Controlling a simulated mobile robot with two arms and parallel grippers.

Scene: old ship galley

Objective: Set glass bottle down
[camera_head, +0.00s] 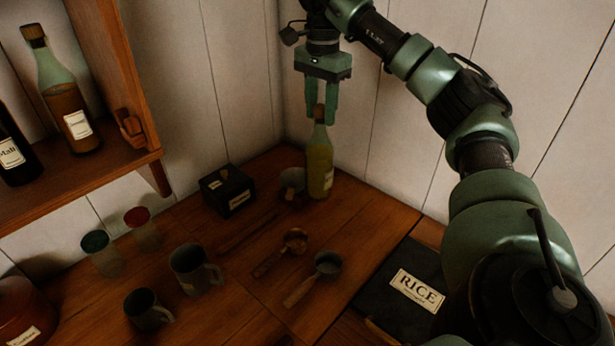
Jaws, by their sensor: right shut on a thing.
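The glass bottle (319,167) is yellowish-green with a pale label and stands upright at the back corner of the wooden counter (225,261). Its base appears to be at the counter top; I cannot tell for sure whether it touches. My right gripper (321,113) comes down from above and is shut on the bottle's neck, with a finger on each side. My left gripper is not in view.
A dark cup (291,187) stands close left of the bottle, beside a black box (227,190). A black RICE box (393,292) is at right. A shelf (75,181) with bottles hangs at left.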

